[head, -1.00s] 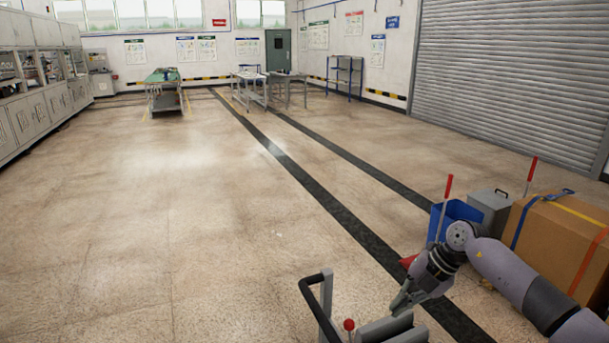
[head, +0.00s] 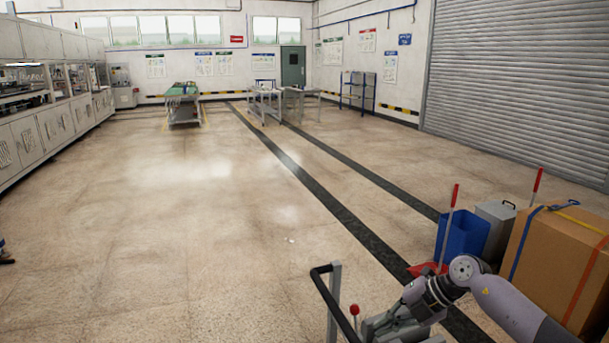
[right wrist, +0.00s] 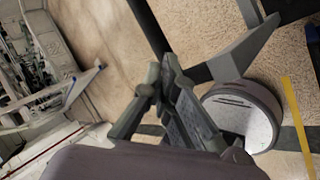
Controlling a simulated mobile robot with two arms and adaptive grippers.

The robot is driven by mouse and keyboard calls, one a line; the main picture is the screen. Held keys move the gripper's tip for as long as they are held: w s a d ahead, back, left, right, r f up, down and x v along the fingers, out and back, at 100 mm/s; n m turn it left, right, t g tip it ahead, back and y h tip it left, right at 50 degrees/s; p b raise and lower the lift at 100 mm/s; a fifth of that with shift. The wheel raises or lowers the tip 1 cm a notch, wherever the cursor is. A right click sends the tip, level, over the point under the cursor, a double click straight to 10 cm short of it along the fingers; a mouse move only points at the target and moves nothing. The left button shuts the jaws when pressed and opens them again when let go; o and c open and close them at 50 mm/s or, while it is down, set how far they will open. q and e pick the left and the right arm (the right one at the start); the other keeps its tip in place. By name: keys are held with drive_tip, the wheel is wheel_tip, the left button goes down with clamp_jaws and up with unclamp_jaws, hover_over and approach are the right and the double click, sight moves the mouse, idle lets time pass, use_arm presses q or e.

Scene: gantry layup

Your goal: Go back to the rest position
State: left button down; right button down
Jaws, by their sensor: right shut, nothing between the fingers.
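My right arm comes in at the lower right of the head view, bent at the elbow. Its gripper (head: 378,326) hangs low beside a dark handle frame (head: 325,295) and a red-knobbed lever (head: 354,311). In the right wrist view the right gripper's fingers (right wrist: 162,78) are together with nothing held between them. The palm end of the gripper is partly cut off by the lower edge there.
A strapped cardboard box (head: 560,258), a blue bin (head: 465,233) and a grey bin (head: 497,215) stand at the right near the arm. Work tables (head: 265,99) stand far back. Machines (head: 48,125) line the left wall. The middle floor is clear.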

drive_tip(key=s+a+r+m+t+y, duration=0.3)
drive_tip(key=a+r+m+t+y, duration=0.4)
drive_tip(key=a+r+t, duration=0.55)
drive_tip(key=s+d+f+m+h, duration=0.4)
drive_tip(key=d+f+m+h, duration=0.3)
drive_tip(key=m+h, duration=0.15)
drive_tip(key=s+d+f+m+h, duration=0.5)
drive_tip(key=d+f+m+h, duration=0.25)
drive_tip(key=m, duration=0.25)
drive_tip(key=s+f+m+g+y, duration=0.1)
drive_tip(key=s+f+g, duration=0.4)
drive_tip(key=s, duration=0.7)
drive_tip(key=s+f+m+g, duration=0.1)
drive_tip(key=s+f+g, duration=0.5)
drive_tip(key=s, duration=0.6)
wheel_tip(320, 180, down, 24)
drive_tip(key=s+g, duration=0.2)
use_arm(q)
drive_tip(key=shift+s, duration=0.45)
use_arm(e)
drive_tip(key=s+d+f, duration=0.1)
drive_tip(key=s+f, duration=0.7)
drive_tip(key=f, duration=0.1)
drive_tip(key=s+d+f, duration=0.2)
drive_tip(key=s+f, duration=0.7)
drive_tip(key=shift+d+g, duration=0.3)
drive_tip(key=shift+g, duration=0.05)
